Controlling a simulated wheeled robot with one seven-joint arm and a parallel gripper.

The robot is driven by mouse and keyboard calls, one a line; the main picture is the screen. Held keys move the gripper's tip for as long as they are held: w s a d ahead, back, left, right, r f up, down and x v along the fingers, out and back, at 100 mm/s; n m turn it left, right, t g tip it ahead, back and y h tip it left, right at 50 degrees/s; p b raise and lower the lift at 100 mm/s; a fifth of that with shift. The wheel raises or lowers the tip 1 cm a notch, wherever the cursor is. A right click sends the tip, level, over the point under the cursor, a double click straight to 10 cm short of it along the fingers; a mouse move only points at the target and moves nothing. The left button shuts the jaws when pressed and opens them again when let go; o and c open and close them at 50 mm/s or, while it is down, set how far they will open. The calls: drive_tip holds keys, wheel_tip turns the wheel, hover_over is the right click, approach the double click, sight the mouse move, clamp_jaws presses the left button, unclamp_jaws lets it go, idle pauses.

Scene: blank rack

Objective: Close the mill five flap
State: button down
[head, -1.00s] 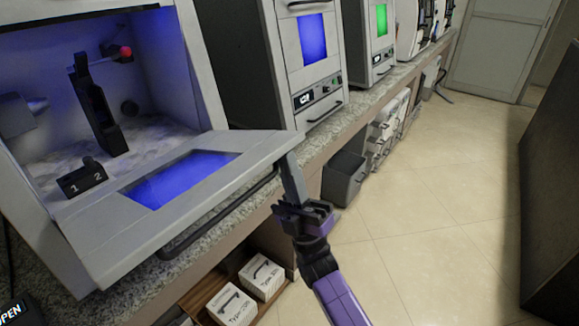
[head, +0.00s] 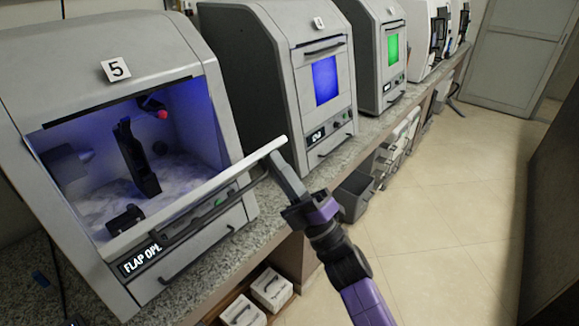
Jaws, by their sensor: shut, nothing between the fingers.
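The mill numbered 5 (head: 190,58) stands at the left on the counter. Its flap (head: 205,192) is hinged at the bottom and tilted partly up, with the lit chamber open behind it. The display (head: 140,260) below reads "FLAP OPE", its end cut off. My gripper (head: 284,165) is shut and empty. Its fingers are at the flap's upper right corner, on the outer side, seemingly touching it; exact contact is hard to tell. The flap's window is hidden by the viewing angle.
Mill 4 (head: 270,75) stands to the right with its front shut, and further mills line the granite counter (head: 262,218). Boxes (head: 271,288) and a grey bin (head: 352,194) sit below. The tiled floor (head: 430,230) at the right is clear.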

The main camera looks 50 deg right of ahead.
drive_tip(key=p+x, duration=0.3)
drive_tip(key=x, duration=0.7)
drive_tip(key=shift+a, duration=0.1)
drive_tip(key=w+r+b, duration=0.3)
drive_tip(key=w, duration=1)
drive_tip(key=shift+w, duration=0.3)
drive_tip(key=shift+r, duration=0.15)
